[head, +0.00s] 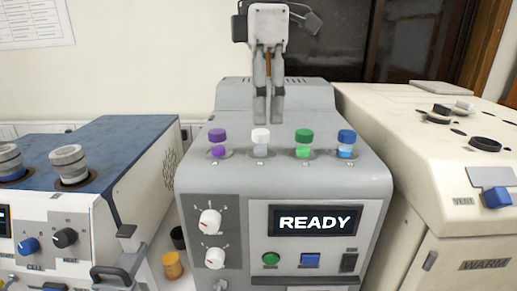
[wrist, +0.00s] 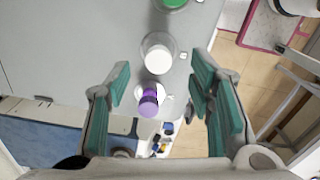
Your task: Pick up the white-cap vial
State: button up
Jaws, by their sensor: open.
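The white-cap vial (head: 261,141) stands upright in the top of the grey machine, between the purple-cap vial (head: 218,142) and the green-cap vial (head: 304,143). In the wrist view its round white cap (wrist: 158,58) shows from above, ahead of the fingertips. My gripper (head: 268,118) is above the back of the machine's top, behind the row of vials in the head view. In the wrist view my gripper (wrist: 163,85) has its teal-padded fingers wide apart with nothing held between them. The purple cap (wrist: 149,102) shows between the fingers, lower down.
A blue-cap vial (head: 346,143) stands at the right end of the row. The grey machine (head: 285,180) has a READY screen (head: 314,221). A blue-topped machine (head: 115,140) stands left and a cream machine (head: 400,150) right. The space above the vials is clear.

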aim_at(261, 131)
jog(key=shift+a+f+p, duration=0.2)
jog(key=shift+f+p, duration=0.25)
jog(key=shift+f, duration=2.85)
jog(key=shift+c, duration=0.6)
grip_shut()
